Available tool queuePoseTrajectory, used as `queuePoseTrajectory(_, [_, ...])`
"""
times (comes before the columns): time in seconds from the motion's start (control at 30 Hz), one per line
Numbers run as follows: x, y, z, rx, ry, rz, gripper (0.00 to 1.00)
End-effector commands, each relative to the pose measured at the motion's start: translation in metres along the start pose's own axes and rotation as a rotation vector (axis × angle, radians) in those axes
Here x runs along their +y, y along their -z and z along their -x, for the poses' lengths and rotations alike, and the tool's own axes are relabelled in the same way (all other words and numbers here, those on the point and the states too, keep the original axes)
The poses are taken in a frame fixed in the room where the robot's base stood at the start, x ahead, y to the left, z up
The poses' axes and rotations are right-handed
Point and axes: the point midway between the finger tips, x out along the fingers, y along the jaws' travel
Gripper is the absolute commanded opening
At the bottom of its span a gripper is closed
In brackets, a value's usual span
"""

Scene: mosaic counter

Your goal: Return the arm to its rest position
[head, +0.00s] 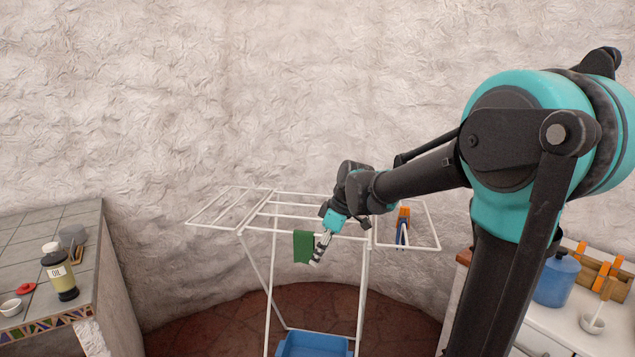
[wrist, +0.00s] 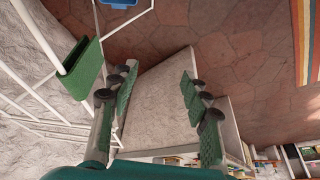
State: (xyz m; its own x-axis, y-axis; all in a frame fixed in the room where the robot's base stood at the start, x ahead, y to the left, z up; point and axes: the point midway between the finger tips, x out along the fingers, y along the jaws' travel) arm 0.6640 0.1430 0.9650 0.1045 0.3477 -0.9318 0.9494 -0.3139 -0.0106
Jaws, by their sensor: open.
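My gripper (head: 320,248) hangs at the end of my outstretched arm, in front of the white drying rack in the head view. In the wrist view my gripper (wrist: 160,92) has its two green-padded fingers spread apart with nothing between them. A green cloth (head: 304,247) hangs folded over the front bar of the drying rack (head: 420,247), just left of my gripper. The cloth also shows in the wrist view (wrist: 82,70), left of the fingers and apart from them.
A blue basin (head: 312,345) is below the rack. An orange and blue item (head: 403,226) hangs on its right wing. A tiled counter (head: 25,235) with an oil bottle (head: 59,272) stands left. A white counter with a blue jug (head: 556,280) stands right.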

Motion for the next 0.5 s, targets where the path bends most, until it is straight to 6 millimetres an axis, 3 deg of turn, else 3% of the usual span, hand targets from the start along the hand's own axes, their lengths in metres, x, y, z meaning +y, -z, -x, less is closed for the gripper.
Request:
queuePoseTrajectory(0.27, [-0.013,-0.057,-0.007,-0.028,-0.084,-0.238,0.47])
queuePoseTrajectory(0.5, [-0.042,-0.139,-0.019,-0.044,-0.217,-0.588,0.47])
